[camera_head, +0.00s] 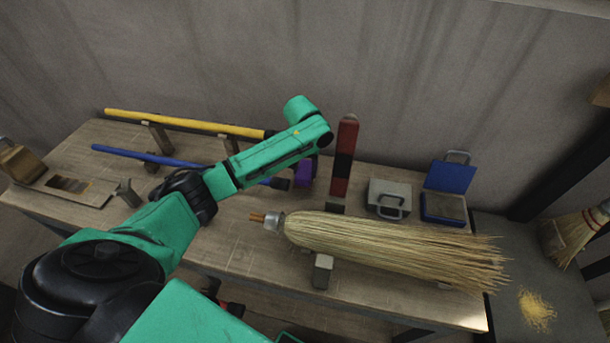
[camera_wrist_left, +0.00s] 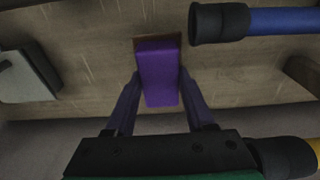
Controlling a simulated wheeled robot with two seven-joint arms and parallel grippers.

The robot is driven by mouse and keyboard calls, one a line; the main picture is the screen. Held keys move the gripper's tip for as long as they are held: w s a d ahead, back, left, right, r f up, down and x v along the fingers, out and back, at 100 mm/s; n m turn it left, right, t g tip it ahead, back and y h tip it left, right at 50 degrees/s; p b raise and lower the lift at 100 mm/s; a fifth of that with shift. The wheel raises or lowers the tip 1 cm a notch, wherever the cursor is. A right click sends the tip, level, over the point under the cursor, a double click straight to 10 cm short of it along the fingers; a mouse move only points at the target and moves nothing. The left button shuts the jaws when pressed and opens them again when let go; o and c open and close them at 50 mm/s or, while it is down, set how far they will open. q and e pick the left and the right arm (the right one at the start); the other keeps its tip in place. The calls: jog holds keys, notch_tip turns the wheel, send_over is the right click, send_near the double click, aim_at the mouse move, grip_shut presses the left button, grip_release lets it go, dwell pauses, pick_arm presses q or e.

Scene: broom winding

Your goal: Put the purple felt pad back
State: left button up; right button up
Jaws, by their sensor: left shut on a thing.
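The purple felt pad (camera_head: 305,170) shows in the head view below the end of my left arm, near the back of the bench. In the left wrist view the pad (camera_wrist_left: 158,72) sits between the two fingers of my left gripper (camera_wrist_left: 160,103), which is shut on it. A thin brown edge shows around the pad's far end; I cannot tell whether it belongs to the pad or to something beneath. In the head view my arm hides most of the left gripper. My right gripper is not in view.
The wooden bench (camera_head: 240,235) holds a blue handle (camera_head: 135,155), a yellow handle (camera_head: 190,123) on supports, and a straw broom (camera_head: 390,245). A red-and-black upright piece (camera_head: 344,155) stands just right of the pad. A grey metal box (camera_head: 388,197) and a blue open box (camera_head: 448,190) stand farther right.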

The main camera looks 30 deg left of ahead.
aim_at(305, 171)
pick_arm(q)
notch_tip(305, 171, down, 3)
jog(key=shift+f, duration=0.2)
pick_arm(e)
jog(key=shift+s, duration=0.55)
pick_arm(q)
jog(key=o, duration=1.2)
jog(key=r, duration=0.4)
jog(key=s+r, duration=0.1)
jog(key=r, duration=0.7)
jog(key=shift+s+d, duration=0.2)
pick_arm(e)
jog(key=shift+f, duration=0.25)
